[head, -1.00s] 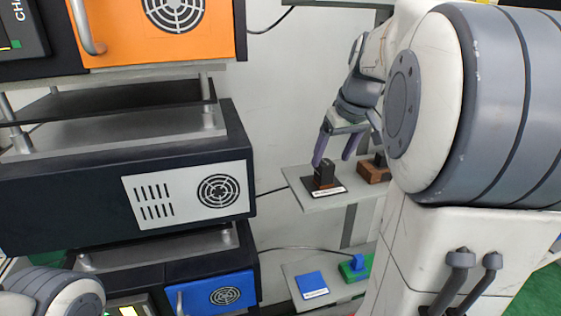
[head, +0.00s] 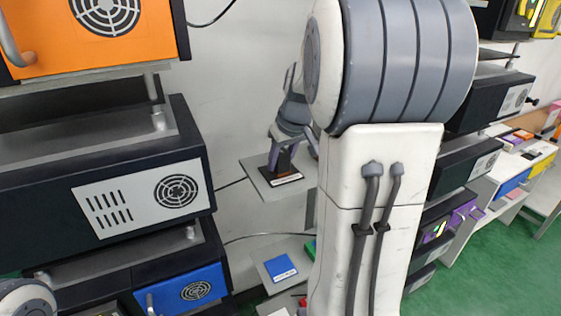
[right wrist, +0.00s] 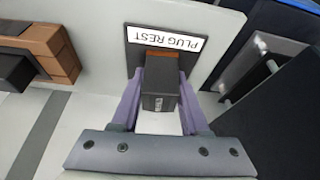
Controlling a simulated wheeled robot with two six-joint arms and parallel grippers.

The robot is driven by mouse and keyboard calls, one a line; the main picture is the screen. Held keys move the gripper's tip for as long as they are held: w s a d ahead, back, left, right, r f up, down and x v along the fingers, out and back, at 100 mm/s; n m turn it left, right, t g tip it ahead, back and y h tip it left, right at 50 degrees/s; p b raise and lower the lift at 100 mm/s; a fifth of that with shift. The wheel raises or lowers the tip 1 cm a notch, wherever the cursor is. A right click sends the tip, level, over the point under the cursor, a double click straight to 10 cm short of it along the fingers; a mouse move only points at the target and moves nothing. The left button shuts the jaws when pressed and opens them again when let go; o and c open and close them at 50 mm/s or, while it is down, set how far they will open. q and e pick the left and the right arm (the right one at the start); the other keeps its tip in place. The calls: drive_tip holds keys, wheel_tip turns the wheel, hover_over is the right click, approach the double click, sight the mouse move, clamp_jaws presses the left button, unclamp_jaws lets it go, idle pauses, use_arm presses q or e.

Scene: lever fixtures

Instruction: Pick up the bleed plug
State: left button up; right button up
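The bleed plug (right wrist: 159,88) is a small dark upright block on a dark base pad beside a label reading "PLUG REST" (right wrist: 165,38). In the head view the plug (head: 285,160) stands on a small grey shelf (head: 258,180). My right gripper (right wrist: 162,90) has one purple finger on each side of the plug, both close against its sides with no clear gap. In the head view the right gripper (head: 283,157) reaches down over the plug, partly hidden by my arm. The plug still appears to be at its rest. My left gripper is not in view.
A brown block with a dark part (right wrist: 45,50) lies beside the rest in the wrist view. A lower shelf carries a blue pad (head: 281,267). Dark equipment racks (head: 110,190) stand at the left, and more units at the right.

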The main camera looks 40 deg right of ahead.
clamp_jaws()
